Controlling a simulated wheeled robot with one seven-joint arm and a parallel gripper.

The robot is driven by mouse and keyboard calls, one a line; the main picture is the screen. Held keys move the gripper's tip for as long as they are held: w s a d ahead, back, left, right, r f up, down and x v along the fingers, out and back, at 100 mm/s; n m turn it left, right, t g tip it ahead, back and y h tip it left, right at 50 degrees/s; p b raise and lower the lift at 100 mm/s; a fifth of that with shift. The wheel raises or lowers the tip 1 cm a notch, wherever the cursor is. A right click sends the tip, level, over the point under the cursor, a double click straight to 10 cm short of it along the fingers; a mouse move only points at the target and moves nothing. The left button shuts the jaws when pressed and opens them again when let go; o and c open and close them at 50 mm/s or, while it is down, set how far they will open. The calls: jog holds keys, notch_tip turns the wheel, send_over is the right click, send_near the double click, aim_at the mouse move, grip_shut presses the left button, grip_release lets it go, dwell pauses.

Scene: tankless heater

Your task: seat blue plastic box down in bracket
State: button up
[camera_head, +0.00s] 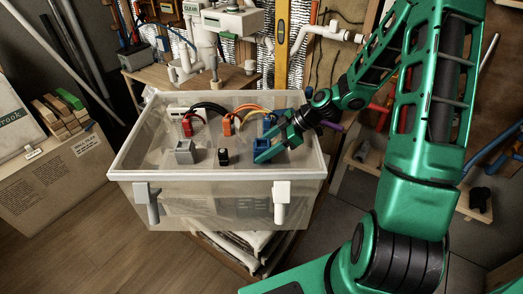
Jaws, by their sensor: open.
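A small blue piece (268,127), likely the blue plastic box, shows inside the clear bin at its right side, just behind my gripper. My gripper (272,148) reaches down into the bin from the right, with its fingers open. The fingers partly cover the blue piece, and I cannot tell whether they touch it. The bracket cannot be made out clearly; a grey block (184,152) and a small black block (223,156) stand on the bin's inner surface to the left of my gripper.
The translucent bin (135,174) has a white rim and white latches at the front. Red (187,123) and orange (228,124) connectors with cables stand along its back. A wooden table (160,76) with pipes stands behind. Cardboard boxes (62,170) stand at left.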

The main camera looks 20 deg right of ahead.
aim_at(263, 146)
jog(key=c, duration=1.2)
jog(key=shift+r, duration=0.1)
jog(key=shift+r, duration=1.05)
jog(key=shift+r, duration=2.4)
